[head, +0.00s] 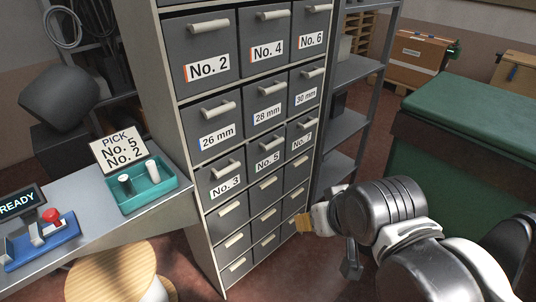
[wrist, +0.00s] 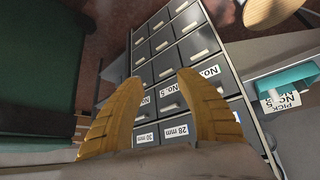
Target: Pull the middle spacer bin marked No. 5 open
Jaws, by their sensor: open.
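The spacer bin marked No. 5 (head: 268,161) is the middle one in the row between No. 3 and No. 7. It has a grey front, a white label and a pale bar handle, and it looks shut, flush with its neighbours. In the wrist view the No. 5 bin (wrist: 172,90) shows between my two tan fingers, apart from them. My gripper (wrist: 160,77) is open and empty. In the head view my gripper (head: 304,221) is at the cabinet's right side, below and right of No. 5; one tan finger shows, the other is hidden.
The grey cabinet (head: 208,264) has several more shut bins. A bench (head: 90,192) at left holds a teal tray (head: 152,196) and a card (head: 119,150) reading PICK No. 5, No. 2. A green chest (head: 470,150) stands right, metal shelving (head: 355,70) behind.

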